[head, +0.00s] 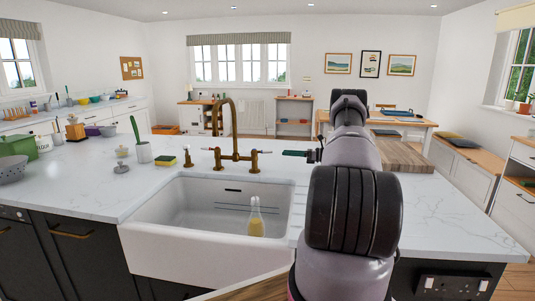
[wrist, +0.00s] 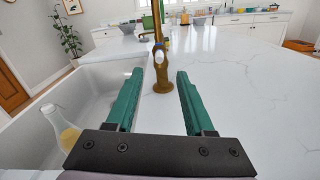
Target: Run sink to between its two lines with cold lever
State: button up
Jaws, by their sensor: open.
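The white sink (head: 160,242) is set into the counter, with two dark horizontal lines (head: 246,209) on its inner back wall. No water stream or water level can be made out. A brass tap (head: 233,125) arches behind it, with a handle at each side. My gripper (head: 297,153) is level with the right handle (head: 254,161), to its right. In the wrist view my gripper (wrist: 158,76) is open, its green fingers either side of the line to a brass handle post with a white lever (wrist: 159,56) and a blue mark. Contact cannot be told.
A bottle of yellow liquid (head: 256,220) stands in the sink and also shows in the wrist view (wrist: 60,128). A wooden board (head: 404,158) lies right.

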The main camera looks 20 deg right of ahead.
aim_at(268, 151)
jog(key=x, duration=0.9)
jog(key=shift+w+a+f, duration=0.1)
jog(key=shift+w+a, duration=0.05)
jog(key=shift+a, duration=0.1)
grip_shut()
dwell(1.0)
